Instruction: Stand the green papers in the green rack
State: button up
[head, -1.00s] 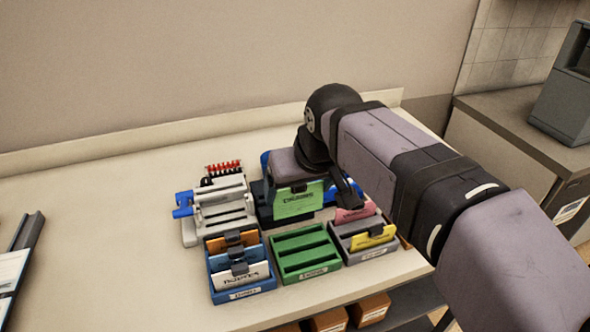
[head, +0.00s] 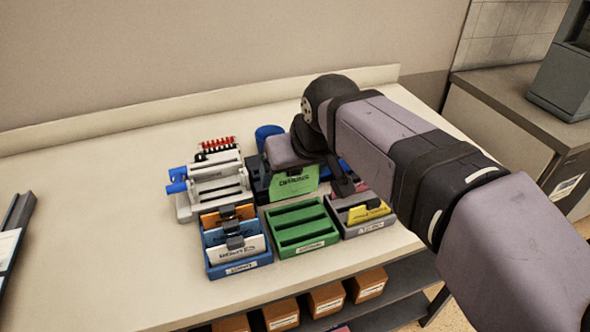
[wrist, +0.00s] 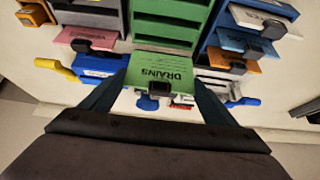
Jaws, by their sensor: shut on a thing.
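My gripper (wrist: 158,92) is shut on a green paper (wrist: 162,68) with dark lettering and a black clip at its edge. In the head view the green paper (head: 292,185) is held upright behind the green rack (head: 315,240), partly hidden by my gripper's body. The green rack has several slots, and they look empty from here. In the wrist view the rack (wrist: 163,30) lies just beyond the paper. Whether the two touch cannot be told.
A blue rack (head: 240,268) with orange, blue and white papers stands left of the green rack. A grey rack (head: 372,230) with pink and yellow papers stands right. A grey binding device (head: 215,190) is behind left.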

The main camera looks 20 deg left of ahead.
aim_at(294, 194)
jog(key=shift+f+b, duration=2.45)
jog(key=shift+f, duration=0.65)
jog(key=o, duration=1.1)
notch_tip(294, 194, up, 9)
jog(key=p, duration=0.8)
